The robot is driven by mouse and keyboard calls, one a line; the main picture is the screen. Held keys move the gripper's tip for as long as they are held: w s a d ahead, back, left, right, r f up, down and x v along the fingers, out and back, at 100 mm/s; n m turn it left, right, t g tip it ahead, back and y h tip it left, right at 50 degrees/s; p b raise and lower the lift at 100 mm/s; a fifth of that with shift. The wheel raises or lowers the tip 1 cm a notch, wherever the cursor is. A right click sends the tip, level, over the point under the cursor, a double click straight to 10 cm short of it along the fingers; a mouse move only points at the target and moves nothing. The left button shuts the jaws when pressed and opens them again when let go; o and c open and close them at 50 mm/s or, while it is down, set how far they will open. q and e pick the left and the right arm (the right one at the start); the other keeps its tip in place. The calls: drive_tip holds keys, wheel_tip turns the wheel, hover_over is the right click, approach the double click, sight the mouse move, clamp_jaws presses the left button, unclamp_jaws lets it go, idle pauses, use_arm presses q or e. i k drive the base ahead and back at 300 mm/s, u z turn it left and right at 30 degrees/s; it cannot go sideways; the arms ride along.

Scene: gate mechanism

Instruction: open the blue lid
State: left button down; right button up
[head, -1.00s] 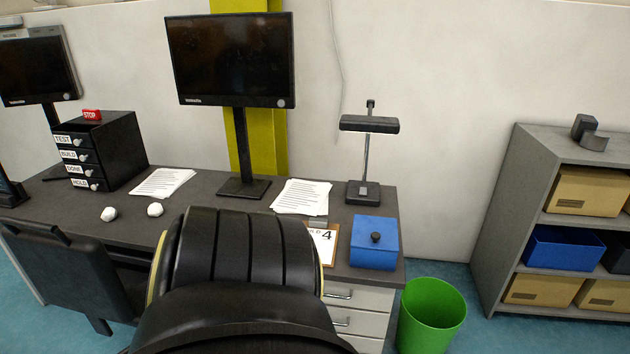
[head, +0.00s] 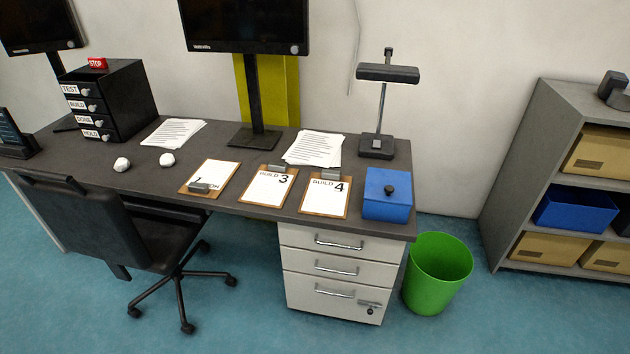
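The blue lid (head: 376,186) with a round black knob (head: 389,190) sits on top of a blue box (head: 385,213). The lid looks closed. The box stands at the right front corner of the grey desk (head: 240,198), right of the clipboard marked 4. Neither of my grippers shows in the head view.
Clipboards (head: 326,196) lie left of the box, and a black lamp (head: 376,145) stands behind it. A green bin (head: 437,272) stands on the floor right of the white drawers (head: 330,262). A black chair (head: 150,235) is at the left. A grey shelf (head: 535,140) stands at the right.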

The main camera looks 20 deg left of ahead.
sight(382, 185)
drive_tip(key=u, duration=0.15)
drive_tip(key=i, duration=1)
